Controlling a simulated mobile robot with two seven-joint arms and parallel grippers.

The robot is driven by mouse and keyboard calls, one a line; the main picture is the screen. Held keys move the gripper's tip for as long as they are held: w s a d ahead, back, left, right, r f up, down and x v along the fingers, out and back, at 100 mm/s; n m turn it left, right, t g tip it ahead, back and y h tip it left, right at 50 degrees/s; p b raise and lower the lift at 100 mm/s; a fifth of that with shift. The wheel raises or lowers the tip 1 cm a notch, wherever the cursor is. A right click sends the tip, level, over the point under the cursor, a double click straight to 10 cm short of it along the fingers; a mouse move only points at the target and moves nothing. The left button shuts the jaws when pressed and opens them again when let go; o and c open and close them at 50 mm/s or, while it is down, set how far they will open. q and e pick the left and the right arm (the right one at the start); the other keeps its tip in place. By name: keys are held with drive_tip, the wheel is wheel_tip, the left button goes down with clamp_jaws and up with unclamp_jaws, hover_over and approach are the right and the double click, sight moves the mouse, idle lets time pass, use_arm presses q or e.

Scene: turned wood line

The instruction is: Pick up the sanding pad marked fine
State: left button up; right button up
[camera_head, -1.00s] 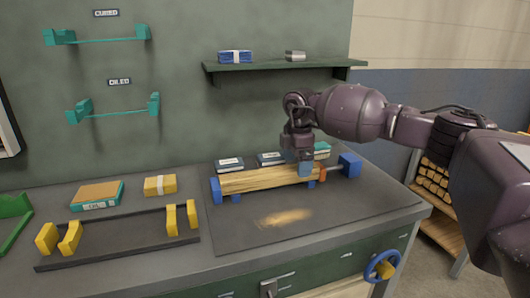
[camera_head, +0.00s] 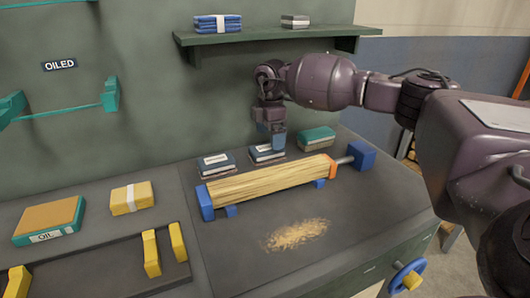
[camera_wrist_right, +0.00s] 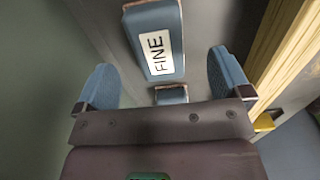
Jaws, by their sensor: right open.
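The sanding pad marked FINE (camera_wrist_right: 158,52) has a blue-grey top and a white label, and lies ahead of my right gripper's fingers in the right wrist view. In the head view it appears to be the middle pad (camera_head: 267,154) behind the wooden workpiece; its label is too small to read there. My right gripper (camera_head: 277,137) hangs above and close to that pad, its blue fingers pointing down. In the right wrist view the gripper (camera_wrist_right: 163,83) is open, with nothing held between its fingers. My left gripper is out of view.
Another labelled pad (camera_head: 216,164) lies left and a teal-topped pad (camera_head: 317,136) right. The clamped wooden workpiece (camera_head: 270,180) runs in front of the row. A shelf (camera_head: 270,35) hangs above. The yellow block (camera_head: 132,198) and OIL box (camera_head: 48,221) sit at left.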

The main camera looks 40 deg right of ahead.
sight(267, 147)
drive_tip(key=f, duration=0.2)
drive_tip(key=f+b, duration=0.1)
drive_tip(key=f, duration=0.2)
drive_tip(key=shift+w+a+f, duration=0.25)
drive_tip(key=shift+a+f, duration=0.05)
drive_tip(key=shift+a, duration=0.05)
drive_tip(key=shift+r, duration=0.1)
drive_tip(key=shift+c, duration=0.2)
drive_tip(key=c, duration=1)
drive_tip(key=shift+r, duration=0.1)
